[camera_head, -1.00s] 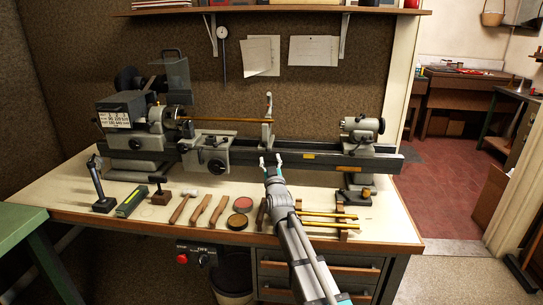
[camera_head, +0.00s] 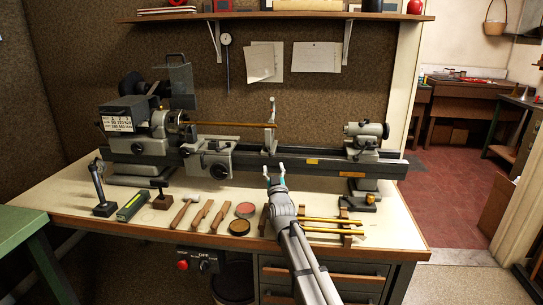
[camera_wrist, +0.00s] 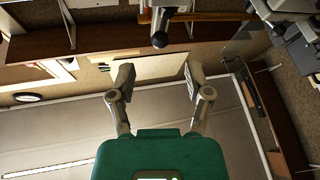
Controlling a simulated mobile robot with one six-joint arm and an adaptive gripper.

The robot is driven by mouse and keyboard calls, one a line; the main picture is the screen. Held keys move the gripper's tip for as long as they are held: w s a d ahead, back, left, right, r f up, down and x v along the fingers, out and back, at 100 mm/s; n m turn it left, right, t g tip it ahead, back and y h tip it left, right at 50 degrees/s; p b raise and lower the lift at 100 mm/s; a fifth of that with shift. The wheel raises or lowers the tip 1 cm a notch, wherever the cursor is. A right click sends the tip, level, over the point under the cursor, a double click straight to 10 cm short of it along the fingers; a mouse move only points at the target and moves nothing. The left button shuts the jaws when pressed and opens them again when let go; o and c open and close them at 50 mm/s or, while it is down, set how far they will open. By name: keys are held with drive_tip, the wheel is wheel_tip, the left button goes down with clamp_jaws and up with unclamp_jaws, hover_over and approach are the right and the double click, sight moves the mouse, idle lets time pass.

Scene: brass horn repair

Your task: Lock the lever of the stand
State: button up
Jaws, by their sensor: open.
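The grey stand (camera_head: 269,141) rises from the lathe bed near its middle, with a thin upright at its top beside the end of a brass rod (camera_head: 225,124). In the wrist view, a short grey arm with a dark round knob (camera_wrist: 160,39) hangs at the top centre; it looks like the stand's lever. My gripper (camera_head: 275,167) is open and empty, in front of the lathe bed and below the stand. In the wrist view, my gripper (camera_wrist: 157,72) has its two fingers spread on either side below the knob, not touching it. Whether the lever is locked cannot be told.
The lathe headstock (camera_head: 130,115) is at left and the tailstock (camera_head: 364,140) at right. Brass tubes on a wooden rack (camera_head: 347,231) lie right of my arm. A shelf (camera_head: 280,16) hangs above.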

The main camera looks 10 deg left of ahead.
sight(271, 154)
drive_tip(key=shift+p+x, duration=1.2)
drive_tip(key=shift+x, duration=2.3)
clamp_jaws()
